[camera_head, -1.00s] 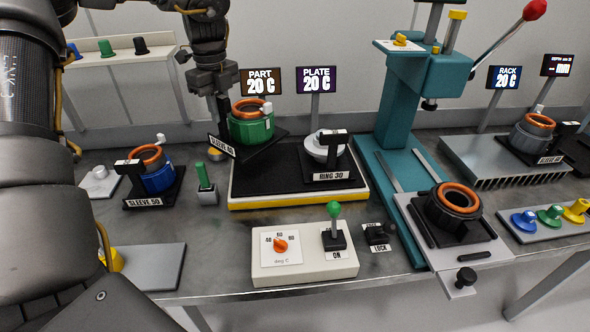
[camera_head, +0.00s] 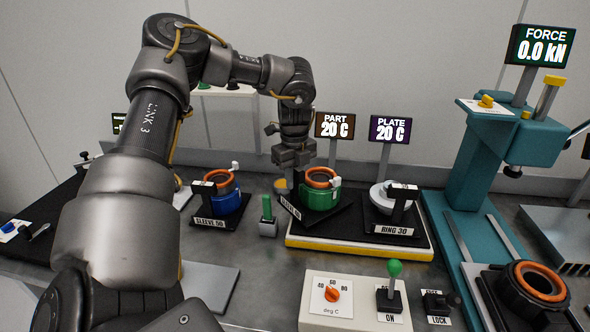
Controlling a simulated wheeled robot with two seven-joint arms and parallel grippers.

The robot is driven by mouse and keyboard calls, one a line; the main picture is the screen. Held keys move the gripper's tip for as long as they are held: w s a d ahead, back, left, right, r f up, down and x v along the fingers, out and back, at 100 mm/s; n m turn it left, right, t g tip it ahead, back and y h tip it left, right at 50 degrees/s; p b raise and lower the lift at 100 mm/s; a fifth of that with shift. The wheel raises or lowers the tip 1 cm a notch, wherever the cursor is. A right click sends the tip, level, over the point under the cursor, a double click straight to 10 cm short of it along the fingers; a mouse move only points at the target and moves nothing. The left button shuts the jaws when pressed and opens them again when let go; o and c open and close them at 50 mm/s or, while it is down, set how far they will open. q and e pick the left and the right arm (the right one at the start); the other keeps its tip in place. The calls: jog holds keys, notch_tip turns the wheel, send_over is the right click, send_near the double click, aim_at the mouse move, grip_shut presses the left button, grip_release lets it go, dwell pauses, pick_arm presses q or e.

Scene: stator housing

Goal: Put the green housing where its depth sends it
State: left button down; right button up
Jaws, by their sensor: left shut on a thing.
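The green housing (camera_head: 321,194) with an orange winding on top stands in a black carrier (camera_head: 290,206) whose slanted label seems to read SLEEVE 40. The carrier is turned askew over the left part of the heating plate (camera_head: 345,244), which has a yellow edge. I cannot tell if it touches the plate. My left gripper (camera_head: 294,180) points down just left of the housing and is shut; its grip is mostly hidden, apparently on the carrier's handle. The PART screen (camera_head: 334,125) and PLATE screen (camera_head: 390,129) both read 20 C. My right gripper is out of view.
The RING 30 carrier (camera_head: 396,230) stands on the plate's right part. A blue housing (camera_head: 229,202) in the SLEEVE 50 carrier stands left. A control box (camera_head: 352,300) with dial and green-knobbed lever is in front. A teal press (camera_head: 480,160) with a dark housing (camera_head: 532,283) is right.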

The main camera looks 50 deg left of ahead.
pick_arm(q)
jog(key=shift+f, duration=0.6)
jog(key=c, duration=1.3)
grip_release()
notch_tip(320, 180, up, 12)
jog(key=shift+r+b, duration=0.1)
jog(key=shift+b, duration=0.3)
